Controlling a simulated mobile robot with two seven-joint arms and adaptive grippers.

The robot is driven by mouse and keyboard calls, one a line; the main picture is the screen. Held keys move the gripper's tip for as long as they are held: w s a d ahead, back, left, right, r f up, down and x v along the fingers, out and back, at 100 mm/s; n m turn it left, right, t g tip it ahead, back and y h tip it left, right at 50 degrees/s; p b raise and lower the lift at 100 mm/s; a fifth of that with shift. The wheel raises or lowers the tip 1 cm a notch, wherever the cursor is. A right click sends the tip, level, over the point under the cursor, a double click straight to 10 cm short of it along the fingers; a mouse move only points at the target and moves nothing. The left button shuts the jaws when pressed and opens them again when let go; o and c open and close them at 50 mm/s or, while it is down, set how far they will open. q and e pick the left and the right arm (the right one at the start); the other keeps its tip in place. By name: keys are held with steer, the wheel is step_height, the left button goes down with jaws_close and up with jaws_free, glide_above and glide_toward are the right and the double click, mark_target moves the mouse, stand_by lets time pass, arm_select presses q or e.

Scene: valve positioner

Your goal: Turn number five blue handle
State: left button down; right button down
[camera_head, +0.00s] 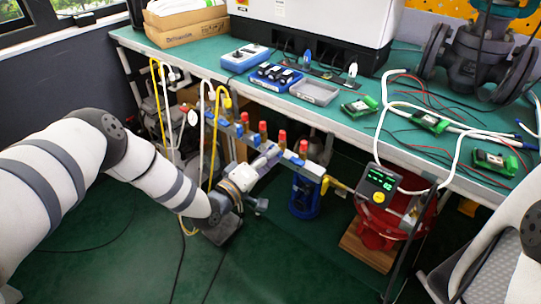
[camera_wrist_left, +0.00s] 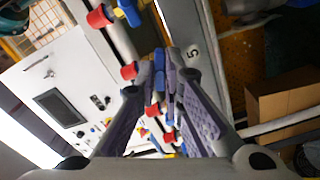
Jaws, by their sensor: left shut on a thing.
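A pipe manifold with several red caps (camera_head: 282,136) and blue handles runs below the front edge of the bench. My left gripper (camera_head: 270,158) reaches it from the left. In the left wrist view the left gripper (camera_wrist_left: 167,72) has its fingers nearly together, shut on a blue handle (camera_wrist_left: 159,62). Most of that handle is hidden between the fingers. A round label with the number 5 (camera_wrist_left: 193,53) is on the pipe just to the right of the fingertips. The handle's exact angle is hard to tell. The right gripper is not in view.
The green bench (camera_head: 378,122) carries circuit boards, trays and cables. A blue cylinder (camera_head: 304,195) and a red machine (camera_head: 381,225) stand below it on the right. White and yellow hoses (camera_head: 213,125) hang left of the manifold. The green floor in front is mostly clear.

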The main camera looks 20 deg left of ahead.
arm_select(q)
steer(key=shift+m+p, duration=0.45)
steer(key=shift+m, duration=6.05)
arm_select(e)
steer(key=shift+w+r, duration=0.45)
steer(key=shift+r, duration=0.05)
arm_select(q)
steer(key=shift+m, duration=0.3)
steer(key=c, duration=1.7)
jaws_free()
